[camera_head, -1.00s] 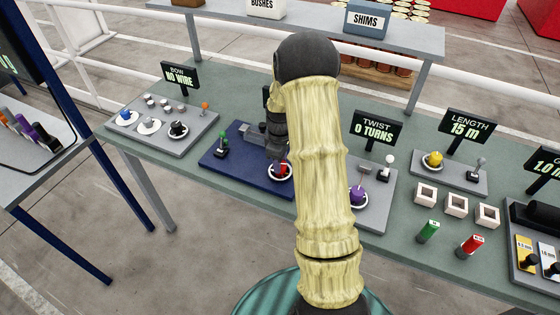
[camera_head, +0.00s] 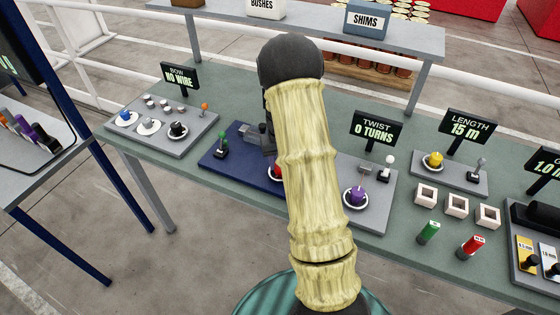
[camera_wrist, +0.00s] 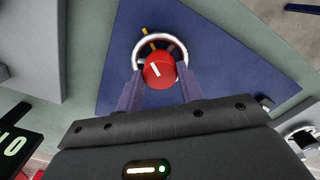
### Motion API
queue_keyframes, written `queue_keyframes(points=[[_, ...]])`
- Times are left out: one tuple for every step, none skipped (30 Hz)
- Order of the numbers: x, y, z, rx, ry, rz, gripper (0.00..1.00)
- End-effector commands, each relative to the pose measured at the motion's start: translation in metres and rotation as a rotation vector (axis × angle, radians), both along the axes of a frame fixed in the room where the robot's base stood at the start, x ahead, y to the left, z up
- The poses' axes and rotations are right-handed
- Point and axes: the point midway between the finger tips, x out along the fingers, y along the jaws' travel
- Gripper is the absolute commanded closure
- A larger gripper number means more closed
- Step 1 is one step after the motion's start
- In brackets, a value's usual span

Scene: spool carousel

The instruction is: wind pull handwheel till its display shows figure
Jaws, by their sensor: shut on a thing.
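In the head view only a sliver of the red handwheel (camera_head: 274,173) shows beside my arm, on a dark blue plate (camera_head: 222,163). My arm hides the rest of it, and I cannot read any figure on the pull display from here.
The twist display (camera_head: 376,130) reads 0 TURNS, above a purple knob (camera_head: 356,196). The length display (camera_head: 467,133) reads 15 m. The bow display (camera_head: 180,75) reads NO WIRE. A green-knobbed lever (camera_head: 222,146) stands on the blue plate's left part.

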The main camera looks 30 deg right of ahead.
Motion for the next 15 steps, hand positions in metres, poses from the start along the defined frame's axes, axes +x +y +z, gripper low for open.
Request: queue_keyframes(points=[[0.0015,-0.0005,0.0022,-0.002,-0.005,-0.043,0.86],[0.0016,-0.0004,0.0022,-0.002,-0.005,-0.071,0.86],[0.0016,-0.0003,0.0022,-0.002,-0.005,-0.108,0.86],[0.0016,-0.0003,0.0022,-0.002,-0.005,-0.137,0.86],[0.0016,-0.0003,0.0022,-0.002,-0.005,-0.166,0.86],[0.0016,-0.0003,0.0023,-0.002,-0.005,-0.204,0.86],[0.0015,-0.0002,0.0022,-0.002,-0.005,-0.232,0.86],[0.0015,-0.0002,0.0022,-0.001,-0.005,-0.26,0.86],[0.0015,-0.0003,0.0022,-0.001,-0.005,-0.299,0.86],[0.0014,-0.0005,0.0023,-0.001,-0.005,-0.328,0.86],[0.0014,-0.0004,0.0023,-0.002,-0.005,-0.356,0.86],[0.0015,0.0,0.0023,-0.002,-0.005,-0.393,0.86],[0.0016,0.0001,0.0023,-0.002,-0.005,-0.422,0.86],[0.0015,-0.0001,0.0023,-0.002,-0.005,-0.45,0.86],[0.0013,-0.0005,0.0024,-0.002,-0.005,-0.489,0.86]])
